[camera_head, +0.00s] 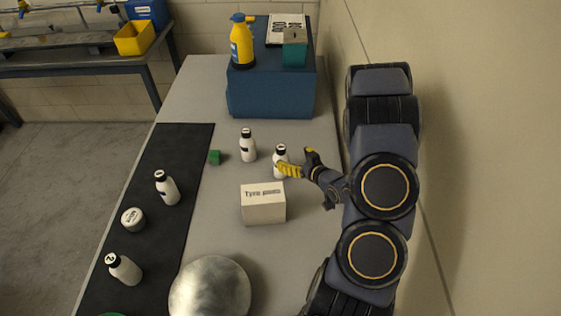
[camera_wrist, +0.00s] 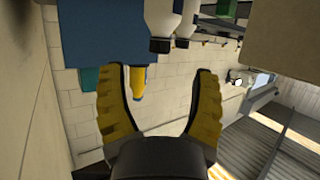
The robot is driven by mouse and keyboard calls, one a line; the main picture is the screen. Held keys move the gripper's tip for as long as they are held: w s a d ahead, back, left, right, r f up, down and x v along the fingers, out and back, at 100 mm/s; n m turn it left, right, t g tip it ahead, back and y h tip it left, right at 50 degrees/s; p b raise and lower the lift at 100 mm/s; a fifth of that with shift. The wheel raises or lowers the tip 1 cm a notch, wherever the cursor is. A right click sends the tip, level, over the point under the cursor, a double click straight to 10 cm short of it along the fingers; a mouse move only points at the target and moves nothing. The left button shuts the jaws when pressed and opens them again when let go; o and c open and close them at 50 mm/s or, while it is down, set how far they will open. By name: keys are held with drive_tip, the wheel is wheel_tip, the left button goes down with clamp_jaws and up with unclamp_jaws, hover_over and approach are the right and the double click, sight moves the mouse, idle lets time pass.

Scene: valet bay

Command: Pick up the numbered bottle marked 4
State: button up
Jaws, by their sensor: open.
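Several white bottles with dark caps stand on the table in the head view. One bottle (camera_head: 248,149) is at the back middle, one (camera_head: 281,155) is right by my gripper, and one (camera_head: 168,190) is on the black mat. The bottle marked 2 (camera_head: 125,270) is at the front left. I cannot read a 4 on any cap. My gripper (camera_head: 298,160) is open, its yellow fingers beside the right-hand bottle, one partly covering it. In the wrist view my gripper (camera_wrist: 158,74) has nothing between its fingers; two bottles (camera_wrist: 159,20) (camera_wrist: 186,20) show upside down beyond them.
A white box (camera_head: 263,207) stands just in front of the bottles. A blue case (camera_head: 270,93) bearing a yellow bottle (camera_head: 241,45) stands behind. The wall is close on the right.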

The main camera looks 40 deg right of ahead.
sight(284, 152)
drive_tip(key=x, duration=0.7)
drive_tip(key=shift+w+d+f, duration=0.1)
drive_tip(key=shift+w+f, duration=0.05)
drive_tip(key=shift+f, duration=0.1)
clamp_jaws()
